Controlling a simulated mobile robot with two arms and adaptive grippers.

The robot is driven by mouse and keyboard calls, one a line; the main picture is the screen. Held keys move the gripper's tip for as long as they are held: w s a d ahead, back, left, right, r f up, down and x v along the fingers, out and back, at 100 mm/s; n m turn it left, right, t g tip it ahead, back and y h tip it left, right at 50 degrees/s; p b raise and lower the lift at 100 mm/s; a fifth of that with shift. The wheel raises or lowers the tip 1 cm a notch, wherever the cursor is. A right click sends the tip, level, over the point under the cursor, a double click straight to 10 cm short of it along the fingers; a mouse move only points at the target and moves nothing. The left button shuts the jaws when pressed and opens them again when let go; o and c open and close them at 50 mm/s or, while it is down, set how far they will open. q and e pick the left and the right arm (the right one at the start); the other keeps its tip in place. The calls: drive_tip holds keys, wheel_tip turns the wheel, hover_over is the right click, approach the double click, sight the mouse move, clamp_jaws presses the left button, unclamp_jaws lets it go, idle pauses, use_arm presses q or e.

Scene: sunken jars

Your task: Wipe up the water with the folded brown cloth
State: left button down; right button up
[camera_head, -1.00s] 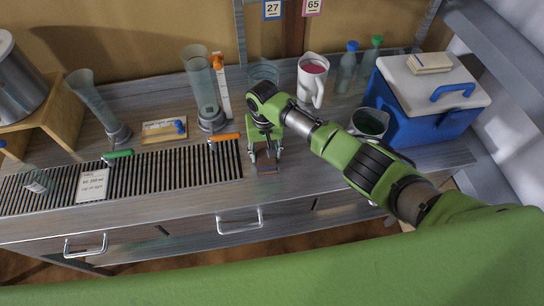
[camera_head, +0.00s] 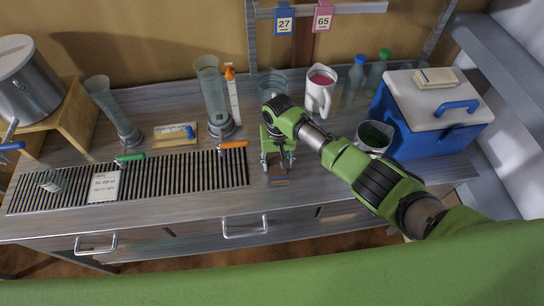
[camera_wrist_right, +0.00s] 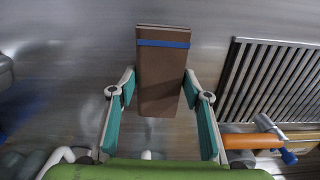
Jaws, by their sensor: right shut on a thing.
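The folded brown cloth (camera_wrist_right: 162,75), with a blue band across it, is between the fingertips of my right gripper (camera_wrist_right: 159,88) in the wrist view. In the head view the right gripper (camera_head: 278,162) points down at the counter, with the cloth (camera_head: 279,176) below it. The gripper is shut on the cloth. I cannot tell whether the cloth touches the counter. The water is not clear to see; the wrist view shows only faint pale streaks on the grey wood. My left gripper is not in view.
The slotted grate (camera_head: 205,172) lies just left of the cloth. Behind stand a glass cylinder (camera_head: 212,90), a clear beaker (camera_head: 271,82) and a white jug (camera_head: 319,92). Bare counter lies in front.

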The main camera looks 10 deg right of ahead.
sight(302, 179)
drive_tip(key=shift+s+d+p, duration=0.25)
drive_tip(key=shift+d+p, duration=0.15)
drive_tip(key=shift+p, duration=0.2)
drive_tip(key=d+p, duration=0.1)
drive_tip(key=s+d+p, duration=0.1)
drive_tip(key=d, duration=0.1)
drive_tip(key=shift+s+p, duration=0.3)
drive_tip(key=shift+p, duration=0.05)
drive_tip(key=shift+s+d+f+p, duration=0.15)
drive_tip(key=shift+s+d+p, duration=0.2)
drive_tip(key=shift+d, duration=0.15)
drive_tip(key=shift+s+d+f, duration=0.15)
drive_tip(key=shift+s+d, duration=0.3)
drive_tip(key=shift+d, duration=0.3)
drive_tip(key=shift+s+d+f, duration=0.1)
drive_tip(key=shift+s+d, duration=0.35)
drive_tip(key=shift+d, duration=0.25)
wheel_tip(302, 179, up, 8)
drive_tip(key=shift+w, duration=0.2)
drive_tip(key=shift+a+r, duration=0.1)
